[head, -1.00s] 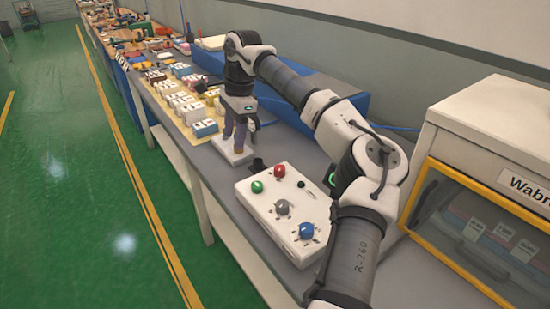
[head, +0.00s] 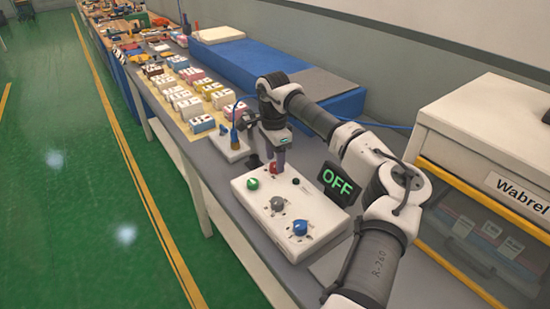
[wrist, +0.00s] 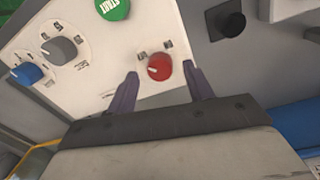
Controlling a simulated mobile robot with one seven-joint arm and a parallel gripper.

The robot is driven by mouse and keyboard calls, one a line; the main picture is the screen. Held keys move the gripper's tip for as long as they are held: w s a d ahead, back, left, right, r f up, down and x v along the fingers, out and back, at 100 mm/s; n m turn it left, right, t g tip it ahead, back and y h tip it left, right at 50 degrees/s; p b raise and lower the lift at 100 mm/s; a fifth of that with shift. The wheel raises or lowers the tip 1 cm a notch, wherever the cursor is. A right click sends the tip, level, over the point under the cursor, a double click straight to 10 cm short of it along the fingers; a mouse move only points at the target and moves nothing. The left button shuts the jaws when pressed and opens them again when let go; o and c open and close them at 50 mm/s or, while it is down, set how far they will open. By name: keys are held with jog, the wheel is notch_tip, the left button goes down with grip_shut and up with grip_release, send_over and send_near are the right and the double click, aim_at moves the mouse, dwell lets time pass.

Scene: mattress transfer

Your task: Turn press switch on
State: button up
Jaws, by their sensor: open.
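The white control box (head: 262,207) sits on the grey bench. It carries a green button (head: 252,183), a red knob (head: 273,168), a grey knob (head: 277,203) and a blue knob (head: 300,228). A display (head: 338,181) behind it reads OFF in green. My gripper (head: 274,160) is open over the box's far end, at the red knob. In the wrist view the red knob (wrist: 159,67) lies between the two purple fingers, with gaps on both sides. The green button (wrist: 113,8) there reads START. I cannot tell which control is the press switch.
A small white base with a blue-tipped upright part (head: 231,140) stands beyond the box. A blue mattress (head: 262,72) lies along the wall. A cabinet marked Wabrel (head: 480,135) stands at the right. Several small boxes line the bench further back.

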jog(key=shift+f, duration=0.8)
jog(key=shift+c, duration=0.4)
jog(key=c, duration=0.9)
